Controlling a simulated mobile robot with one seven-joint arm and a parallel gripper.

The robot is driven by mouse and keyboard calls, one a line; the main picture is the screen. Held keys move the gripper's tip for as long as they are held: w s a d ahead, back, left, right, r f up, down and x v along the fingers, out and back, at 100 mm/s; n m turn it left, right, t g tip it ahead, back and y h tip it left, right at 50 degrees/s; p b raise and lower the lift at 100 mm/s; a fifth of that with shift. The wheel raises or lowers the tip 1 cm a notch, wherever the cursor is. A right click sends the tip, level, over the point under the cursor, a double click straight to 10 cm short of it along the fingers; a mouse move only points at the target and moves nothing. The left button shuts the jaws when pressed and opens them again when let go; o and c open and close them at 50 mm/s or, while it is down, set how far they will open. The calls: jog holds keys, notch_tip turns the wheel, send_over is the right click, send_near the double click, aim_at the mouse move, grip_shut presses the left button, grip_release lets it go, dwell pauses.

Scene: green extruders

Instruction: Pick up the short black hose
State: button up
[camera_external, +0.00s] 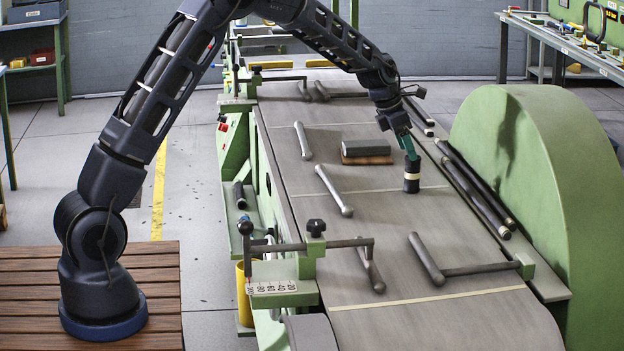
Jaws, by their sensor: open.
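The short black hose (411,184) stands upright on the grey machine bed, right of the middle of the view. It is a stubby black cylinder with a pale band near its top. My gripper (411,156), with teal fingers, reaches down from above and is at the hose's top end. The jaws are open. The fingertips overlap the top of the hose in this view, so I cannot tell whether they touch it or straddle it.
A grey block on a brown base (366,160) lies just left of the hose. Long black tubes (474,190) lie along the right side, beside a large green housing (560,180). Grey handled bars (335,190) lie on the bed. A green clamp post (312,250) stands in front.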

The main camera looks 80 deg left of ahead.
aim_at(412, 169)
jog(key=shift+x, duration=1)
jog(key=shift+s+a+x, duration=0.1)
jog(key=shift+a+x, duration=0.05)
jog(key=shift+x, duration=1.2)
jog(key=shift+s+a+x, duration=0.15)
jog(key=shift+x, duration=1.2)
jog(key=c, duration=1.1)
